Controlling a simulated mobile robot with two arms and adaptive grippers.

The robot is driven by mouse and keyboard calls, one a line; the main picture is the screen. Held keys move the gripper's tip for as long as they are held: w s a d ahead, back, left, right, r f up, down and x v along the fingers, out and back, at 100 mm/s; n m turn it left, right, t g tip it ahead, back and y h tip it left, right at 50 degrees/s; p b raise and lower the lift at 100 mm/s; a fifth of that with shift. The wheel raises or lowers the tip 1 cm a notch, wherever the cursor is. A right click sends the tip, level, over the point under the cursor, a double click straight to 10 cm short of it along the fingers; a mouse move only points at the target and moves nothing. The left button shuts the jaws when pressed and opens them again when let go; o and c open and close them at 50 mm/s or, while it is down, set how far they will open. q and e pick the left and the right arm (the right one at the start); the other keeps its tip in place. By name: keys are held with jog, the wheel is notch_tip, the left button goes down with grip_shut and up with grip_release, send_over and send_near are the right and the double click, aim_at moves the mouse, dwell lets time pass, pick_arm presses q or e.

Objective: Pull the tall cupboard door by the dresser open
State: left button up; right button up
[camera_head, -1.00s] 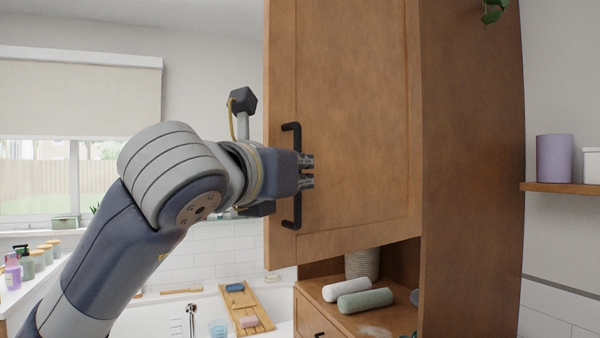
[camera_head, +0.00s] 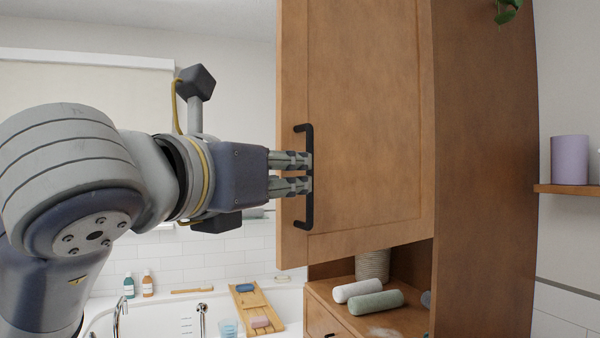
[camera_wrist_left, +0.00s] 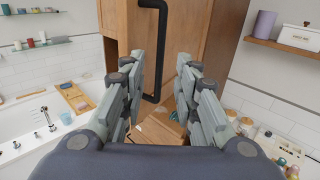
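The tall wooden cupboard door (camera_head: 365,120) fills the middle of the head view, with a black vertical bar handle (camera_head: 308,215) near its left edge. I cannot tell whether the door stands slightly ajar. My left gripper (camera_head: 308,172) comes in from the left, its fingertips level with the middle of the handle and overlapping it in the picture. In the left wrist view, the fingers of this gripper (camera_wrist_left: 160,60) are spread apart, and the handle (camera_wrist_left: 163,40) shows upright in the gap, not clamped. My right gripper is out of view.
Below the door, an open niche (camera_head: 330,285) holds rolled towels (camera_head: 375,303) and a basket (camera_head: 372,265). A bathtub with a wooden tray (camera_head: 245,300) lies at the lower left. A wall shelf (camera_head: 570,189) with a purple container (camera_head: 570,160) is at right.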

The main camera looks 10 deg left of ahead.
pick_arm(q)
jog(key=v, duration=0.3)
jog(key=shift+s+a, duration=0.1)
jog(key=shift+s, duration=0.1)
